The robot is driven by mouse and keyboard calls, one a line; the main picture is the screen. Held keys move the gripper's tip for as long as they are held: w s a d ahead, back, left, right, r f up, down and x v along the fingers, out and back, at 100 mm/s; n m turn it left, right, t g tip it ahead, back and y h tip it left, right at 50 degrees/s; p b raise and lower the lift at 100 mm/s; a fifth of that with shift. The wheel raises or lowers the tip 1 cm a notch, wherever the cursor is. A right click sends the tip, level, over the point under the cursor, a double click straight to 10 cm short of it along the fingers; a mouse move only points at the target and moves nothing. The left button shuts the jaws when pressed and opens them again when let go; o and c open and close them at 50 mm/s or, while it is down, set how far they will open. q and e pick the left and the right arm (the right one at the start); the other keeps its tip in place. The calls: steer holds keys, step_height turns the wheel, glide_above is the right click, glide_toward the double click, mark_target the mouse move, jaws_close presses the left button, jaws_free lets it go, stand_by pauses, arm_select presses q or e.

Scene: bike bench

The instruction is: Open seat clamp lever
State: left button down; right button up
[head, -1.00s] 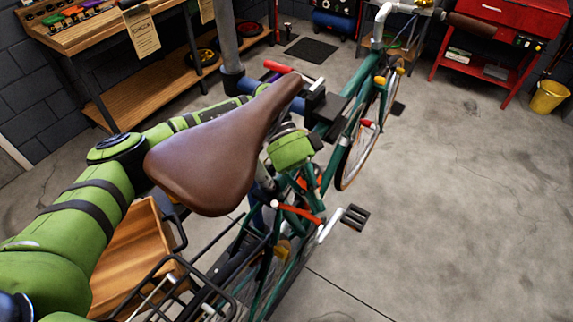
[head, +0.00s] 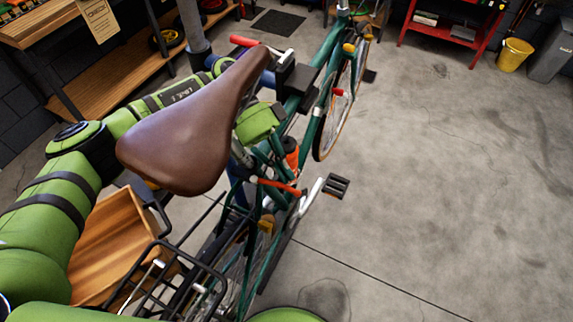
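The brown saddle (head: 185,135) of a green bike sits large in the head view. Below its right side are the seat post area and a red-orange lever (head: 279,187), which seems to be the seat clamp lever. The lever points to the right, beside the silver crank. My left arm passes behind the saddle, and a green wrist part (head: 258,122) shows above the lever, to its upper left. My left gripper's fingers are hidden or too small to make out, so its opening cannot be told. No contact with the lever shows. My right gripper is out of view.
A black rear rack (head: 185,285) and a wooden box (head: 108,250) are below the saddle. The repair stand's red handle (head: 244,42) and black clamp (head: 297,76) hold the frame beyond the nose. A pedal (head: 336,187) sticks out right.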

arm_select(q)
steer(key=v, duration=0.7)
steer(key=shift+w+a, duration=0.2)
steer(key=shift+r, duration=0.1)
stand_by(0.4)
